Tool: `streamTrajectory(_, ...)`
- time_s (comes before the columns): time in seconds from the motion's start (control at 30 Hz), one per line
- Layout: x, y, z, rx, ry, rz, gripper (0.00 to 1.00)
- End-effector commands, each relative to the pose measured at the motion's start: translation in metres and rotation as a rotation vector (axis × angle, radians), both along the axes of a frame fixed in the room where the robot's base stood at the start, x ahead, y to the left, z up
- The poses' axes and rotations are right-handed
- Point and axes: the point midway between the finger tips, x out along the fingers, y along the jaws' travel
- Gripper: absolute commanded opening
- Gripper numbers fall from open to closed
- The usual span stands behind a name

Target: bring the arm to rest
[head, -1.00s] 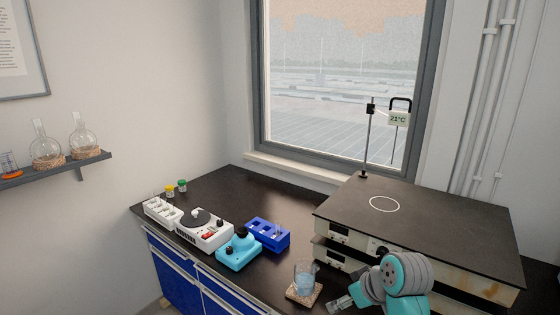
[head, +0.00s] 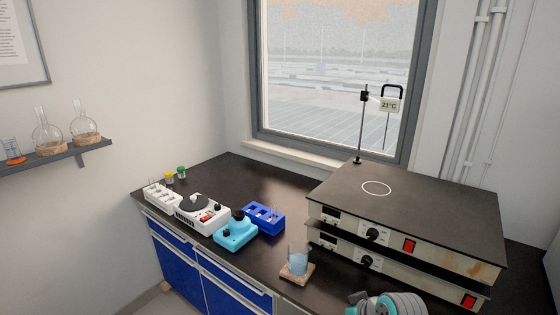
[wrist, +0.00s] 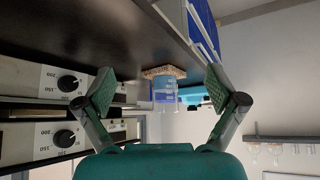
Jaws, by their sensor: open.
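My gripper (wrist: 158,92) is open and empty in the wrist view, its two fingers spread wide. The wrist picture is upside down. A glass beaker of bluish liquid (wrist: 168,97) shows between the fingers but farther off, on a cork mat (wrist: 165,71). In the head view the beaker (head: 297,262) stands upright on the mat (head: 296,279) near the bench's front edge. My arm's teal and grey joint shows at the bottom edge of the head view, right of the beaker. My gripper is out of the head view.
Two stacked hot plates (head: 440,212) fill the bench's right side, with a thermometer stand (head: 361,130) behind. A blue rack (head: 264,218), a teal device (head: 235,233) and a white device (head: 203,211) stand left. The back middle of the bench (head: 250,185) is clear. Flasks sit on a wall shelf (head: 60,158).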

Motion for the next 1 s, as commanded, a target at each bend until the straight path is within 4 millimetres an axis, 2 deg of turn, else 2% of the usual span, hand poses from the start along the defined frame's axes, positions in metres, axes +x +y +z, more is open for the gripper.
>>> streamTrajectory(0.2, -0.038, 0.001, -0.052, 0.024, -0.045, -0.078, 0.94)
streamTrajectory(0.37, -0.072, 0.0, -0.083, 0.039, -0.092, -0.139, 0.94)
streamTrajectory(0.5, -0.107, -0.002, -0.106, 0.049, -0.135, -0.192, 0.94)
streamTrajectory(0.73, -0.171, -0.007, -0.13, 0.061, -0.215, -0.268, 0.94)
streamTrajectory(1.0, -0.251, -0.013, -0.133, 0.071, -0.313, -0.339, 0.94)
